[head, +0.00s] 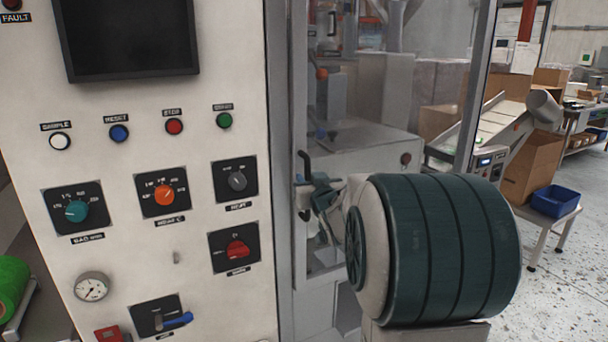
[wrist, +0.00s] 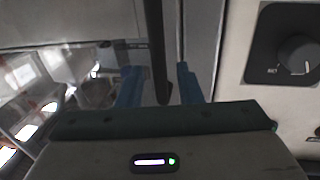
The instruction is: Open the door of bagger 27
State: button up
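The bagger's door is a clear pane in a grey metal frame (head: 299,80), right of the control panel in the head view; it looks closed. A black bar handle (head: 306,160) stands upright at the door's left edge, partly hidden by my gripper. My gripper (head: 312,187) is at the handle, with my arm reaching in from the right. In the wrist view the handle (wrist: 158,45) hangs between the two blue fingers of my gripper (wrist: 158,80). No bagger number is readable.
The pale control panel (head: 190,100) carries a dark screen (head: 128,38), buttons, rotary knobs, a gauge (head: 92,287) and a blue lever (head: 175,320). A conveyor (head: 490,125), cardboard boxes and a blue bin (head: 556,201) stand at the right. Speckled floor (head: 570,280) there is open.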

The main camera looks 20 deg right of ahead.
jog(key=shift+w+d, duration=0.2)
jog(key=shift+w, duration=1)
grip_shut()
jog(key=shift+s, duration=0.15)
